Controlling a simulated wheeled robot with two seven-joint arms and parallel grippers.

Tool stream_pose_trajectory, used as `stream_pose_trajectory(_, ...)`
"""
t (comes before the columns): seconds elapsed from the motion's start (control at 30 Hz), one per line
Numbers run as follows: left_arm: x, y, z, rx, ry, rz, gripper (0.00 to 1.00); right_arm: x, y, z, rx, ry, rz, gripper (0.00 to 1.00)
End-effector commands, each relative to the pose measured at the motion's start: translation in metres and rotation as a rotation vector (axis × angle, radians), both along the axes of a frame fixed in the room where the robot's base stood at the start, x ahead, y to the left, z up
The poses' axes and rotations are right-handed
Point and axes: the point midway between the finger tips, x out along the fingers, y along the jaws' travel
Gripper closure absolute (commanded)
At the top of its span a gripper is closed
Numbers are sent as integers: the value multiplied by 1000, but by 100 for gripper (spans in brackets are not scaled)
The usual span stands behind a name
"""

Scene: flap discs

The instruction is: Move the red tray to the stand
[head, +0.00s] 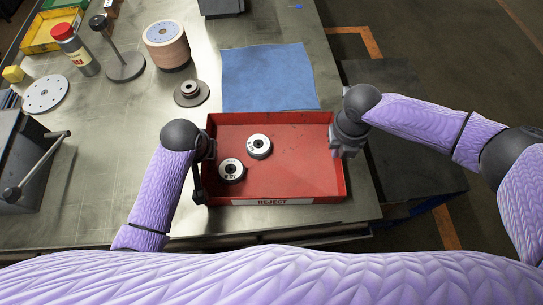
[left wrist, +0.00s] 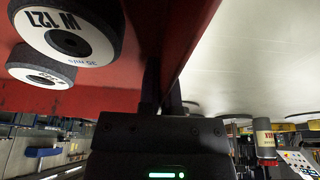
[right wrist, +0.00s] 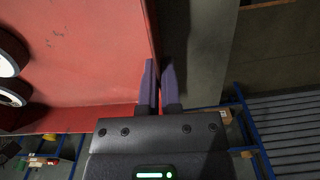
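The red tray (head: 290,185), labelled REJECT on its near wall, is level over the bench near its front right corner. I cannot tell whether it touches the bench. Two flap discs, a far one (head: 259,146) and a near one (head: 232,170), lie in its left half. My left gripper (head: 207,148) is at the left wall; its fingers (left wrist: 163,95) close on that wall. My right gripper (head: 345,148) is at the right wall, its fingers (right wrist: 159,85) either side of it and close together. I cannot pick out the stand for certain.
A blue cloth (head: 268,77) lies behind the tray. A small grey holder (head: 191,93), a disc stack (head: 167,45), a post on a round base (head: 122,60) and a red-capped can (head: 76,50) stand further left. A dark flat surface (head: 405,115) lies beyond the bench's right edge.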

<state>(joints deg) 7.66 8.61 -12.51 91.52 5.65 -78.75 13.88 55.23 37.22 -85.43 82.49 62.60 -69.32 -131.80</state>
Motion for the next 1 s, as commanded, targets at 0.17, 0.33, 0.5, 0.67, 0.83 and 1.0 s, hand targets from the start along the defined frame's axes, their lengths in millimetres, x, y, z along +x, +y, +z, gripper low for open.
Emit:
stream_pose_trajectory(0.17, 0, 1, 0, 2, 1, 1, 100, 0, -1, 0, -2, -1, -2, 100)
stream_pose_trajectory(0.33, 0, 1, 2, 2, -1, 1, 100, 1, -1, 2, -2, -2, -2, 100)
stream_pose_trajectory(0.5, 1, 1, 17, 2, -5, 1, 100, 1, -1, 17, -2, -6, -2, 100)
stream_pose_trajectory(0.67, 2, 1, 43, 2, -10, 1, 100, 2, -1, 43, -2, -11, -2, 100)
stream_pose_trajectory(0.83, 2, 1, 57, 2, -12, 1, 100, 2, -1, 57, -2, -13, -2, 100)
stream_pose_trajectory(1.0, 2, 1, 54, 2, -12, 1, 100, 2, -1, 54, -2, -13, -2, 100)
